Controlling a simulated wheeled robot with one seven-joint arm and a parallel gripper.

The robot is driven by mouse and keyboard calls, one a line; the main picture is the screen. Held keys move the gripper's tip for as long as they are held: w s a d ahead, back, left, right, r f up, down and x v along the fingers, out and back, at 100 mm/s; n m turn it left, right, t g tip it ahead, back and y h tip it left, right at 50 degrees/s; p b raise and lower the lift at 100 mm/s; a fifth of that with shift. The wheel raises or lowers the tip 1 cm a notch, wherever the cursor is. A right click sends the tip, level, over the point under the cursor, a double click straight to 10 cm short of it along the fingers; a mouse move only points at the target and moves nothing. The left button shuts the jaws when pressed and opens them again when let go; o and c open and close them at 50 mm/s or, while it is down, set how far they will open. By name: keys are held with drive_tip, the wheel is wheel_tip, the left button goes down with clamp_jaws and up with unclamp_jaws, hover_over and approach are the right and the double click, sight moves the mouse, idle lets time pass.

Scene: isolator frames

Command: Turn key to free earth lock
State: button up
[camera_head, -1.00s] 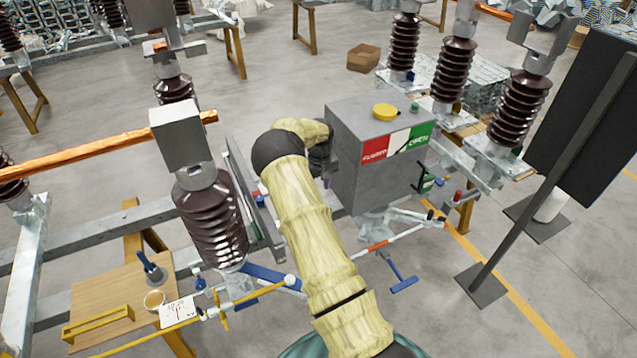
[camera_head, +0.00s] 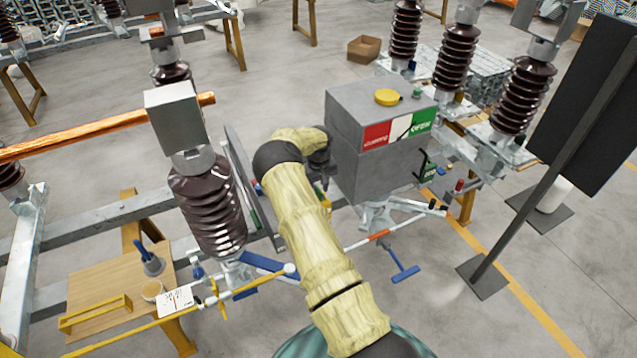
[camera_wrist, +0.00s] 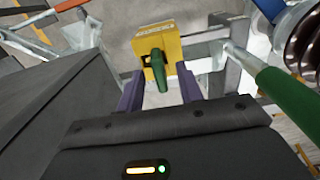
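The earth lock shows in the wrist view as a yellow block (camera_wrist: 172,40) with a green key (camera_wrist: 158,66) standing out from its face toward me. My gripper (camera_wrist: 161,78) is open, with its two purple fingers apart on either side of the key. The fingertips reach close to the yellow block, and I see a gap between each finger and the key. In the head view my gripper (camera_head: 322,172) points down beside the left face of the grey cabinet, with a small yellow part (camera_head: 327,204) just below it. The key cannot be made out there.
The grey mechanism cabinet (camera_head: 362,165) stands close to my gripper; its dark wall (camera_wrist: 45,100) fills the wrist view's left side. A green rod (camera_wrist: 285,95) and a brown insulator (camera_wrist: 305,45) lie to the right there. A wooden table (camera_head: 100,285) stands at the head view's lower left.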

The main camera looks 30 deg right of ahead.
drive_tip(key=shift+f+b, duration=0.9)
drive_tip(key=shift+f, duration=0.6)
clamp_jaws()
idle(0.8)
